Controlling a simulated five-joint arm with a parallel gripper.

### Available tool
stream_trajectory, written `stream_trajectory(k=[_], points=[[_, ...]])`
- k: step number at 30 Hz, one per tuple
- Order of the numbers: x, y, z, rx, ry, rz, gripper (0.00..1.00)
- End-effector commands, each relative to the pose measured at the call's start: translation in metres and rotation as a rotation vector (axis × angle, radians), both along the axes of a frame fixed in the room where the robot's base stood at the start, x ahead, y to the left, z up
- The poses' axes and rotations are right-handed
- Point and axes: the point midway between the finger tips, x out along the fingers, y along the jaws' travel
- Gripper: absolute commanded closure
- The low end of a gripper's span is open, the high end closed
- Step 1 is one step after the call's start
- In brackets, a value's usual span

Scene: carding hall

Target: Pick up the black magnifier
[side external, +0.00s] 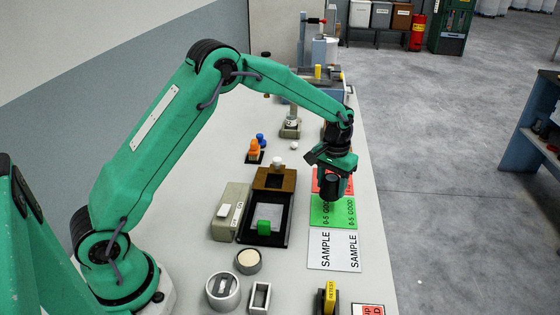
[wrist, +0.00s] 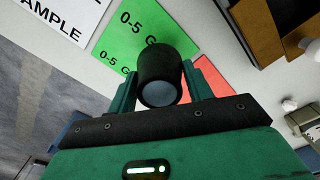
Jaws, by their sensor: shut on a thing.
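The black magnifier (side external: 331,186) is a short dark cylinder at the end of my arm, above the red and green cards. In the wrist view the magnifier (wrist: 159,75) sits between the two green fingers, with a pale grey lens face toward the camera. My gripper (side external: 328,168) is shut on it, and the fingers of my gripper (wrist: 160,90) lie on both its sides. It hides part of the green card. I cannot tell how high it is above the cards.
Below lie a green card (side external: 340,213), a red card (side external: 321,180) and a white SAMPLE card (side external: 336,250). To the left stand a black tray (side external: 242,235) with a green block (side external: 264,228), and a brown wooden box (side external: 287,181). A round cream-filled dish (side external: 248,260) stands nearer.

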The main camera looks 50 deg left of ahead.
Motion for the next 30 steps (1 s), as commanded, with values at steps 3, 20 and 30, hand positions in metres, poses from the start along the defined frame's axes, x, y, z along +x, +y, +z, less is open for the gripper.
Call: stream_trajectory(k=[3,20,30], points=[[-0.009,-0.016,0.014,-0.001,-0.002,-0.004,0.73],[-0.058,-0.087,0.065,-0.001,-0.001,-0.002,0.73],[-0.065,-0.097,0.072,0.000,0.000,0.000,0.73]])
